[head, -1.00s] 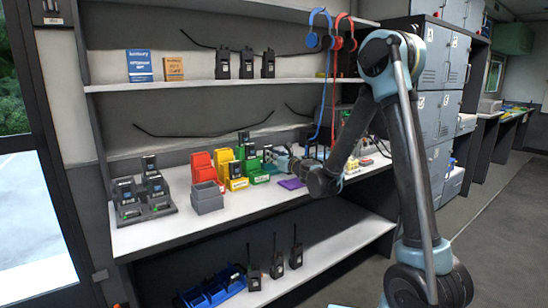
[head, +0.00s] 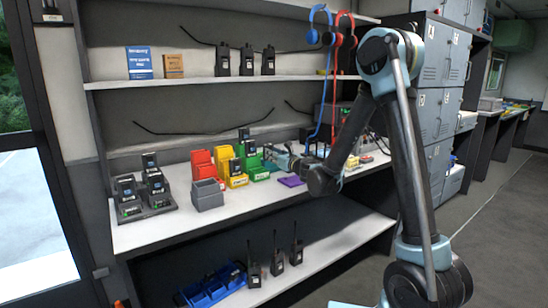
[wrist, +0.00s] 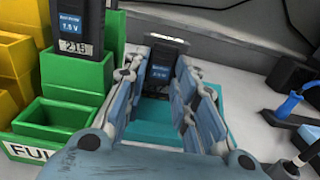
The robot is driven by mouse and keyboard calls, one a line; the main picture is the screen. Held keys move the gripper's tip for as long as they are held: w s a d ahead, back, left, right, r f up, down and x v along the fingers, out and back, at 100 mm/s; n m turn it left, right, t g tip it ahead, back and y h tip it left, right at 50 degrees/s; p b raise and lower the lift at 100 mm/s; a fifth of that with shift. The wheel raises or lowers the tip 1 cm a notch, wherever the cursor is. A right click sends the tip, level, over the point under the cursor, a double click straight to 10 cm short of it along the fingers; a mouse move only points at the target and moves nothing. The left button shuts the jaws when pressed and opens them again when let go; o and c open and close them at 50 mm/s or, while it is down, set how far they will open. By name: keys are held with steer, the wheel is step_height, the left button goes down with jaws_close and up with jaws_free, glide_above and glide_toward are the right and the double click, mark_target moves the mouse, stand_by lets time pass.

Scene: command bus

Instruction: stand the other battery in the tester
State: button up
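My gripper (wrist: 164,88) reaches over a teal tester (wrist: 150,132) on the bench. A dark battery (wrist: 165,52) with a small blue voltage label stands upright between the fingertips, its lower end at the teal tester. The fingers lie close along both its sides and look shut on it. How deep it sits is hidden by the fingers. Another dark battery (wrist: 80,28), marked 215, stands in a green bin to the left. In the head view my gripper (head: 287,160) is small, by the teal piece right of the green bins.
Green (wrist: 55,113) and yellow (wrist: 15,57) bins stand close on the left of my gripper. A blue-handled cable tool (wrist: 290,106) and dark boxes lie to the right. In the head view a charger rack (head: 148,208) stands at the bench's left, and a purple pad (head: 291,181) lies in front.

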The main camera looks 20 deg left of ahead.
steer(key=shift+o, duration=1)
steer(key=shift+d, duration=0.1)
steer(key=v, duration=1.2)
